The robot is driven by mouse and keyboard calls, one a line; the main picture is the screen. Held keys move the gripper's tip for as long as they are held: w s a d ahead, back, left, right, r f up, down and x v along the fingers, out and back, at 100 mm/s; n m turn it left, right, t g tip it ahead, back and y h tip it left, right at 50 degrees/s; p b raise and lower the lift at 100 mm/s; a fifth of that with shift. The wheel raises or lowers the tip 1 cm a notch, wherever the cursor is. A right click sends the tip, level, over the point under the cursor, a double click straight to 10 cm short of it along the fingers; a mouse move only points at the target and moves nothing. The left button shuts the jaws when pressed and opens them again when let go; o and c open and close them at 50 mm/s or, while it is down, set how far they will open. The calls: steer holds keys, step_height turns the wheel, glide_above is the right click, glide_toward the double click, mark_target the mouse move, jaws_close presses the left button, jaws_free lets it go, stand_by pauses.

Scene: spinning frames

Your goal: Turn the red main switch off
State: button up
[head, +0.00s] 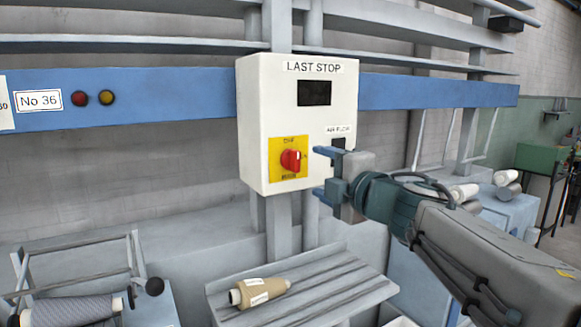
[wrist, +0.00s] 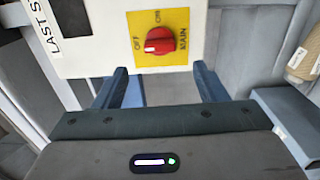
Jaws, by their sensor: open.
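The red main switch (head: 291,160) is a rotary knob on a yellow plate (head: 275,172) at the lower left of the white control box's front. In the wrist view the red knob (wrist: 160,41) sits on the yellow plate (wrist: 180,20), with OFF, ON and MAIN printed around it. I cannot tell surely which mark the knob points to. My gripper (head: 322,171) is open and empty, to the right of the knob and apart from it. In the wrist view its two fingertips (wrist: 161,70) are spread below the knob.
The white box (head: 255,110) is labelled LAST STOP and has a dark display and an AIR FLOW control, partly hidden by my gripper. A blue beam (head: 180,90) runs behind it. A yarn cone (head: 262,291) lies on a grey slatted shelf (head: 340,283) below.

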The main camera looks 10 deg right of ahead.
steer(key=v, duration=0.5)
steer(key=shift+d, duration=0.1)
steer(key=d+f+m+g+h, duration=0.45)
steer(key=f+m+h, duration=0.45)
steer(key=f+m, duration=0.55)
steer(key=s+a+f+m+g+y, duration=0.1)
steer(key=s+a+f+m+g, duration=0.2)
steer(key=s+f, duration=0.4)
steer(key=s+a+f+m+g+y, duration=0.2)
steer(key=s+a+f+m+g, duration=0.2)
steer(key=f, duration=0.6)
steer(key=s+a+g, duration=0.2)
steer(key=s, duration=0.1)
steer(key=shift+s+g, duration=0.35)
steer(key=shift+m, duration=0.25)
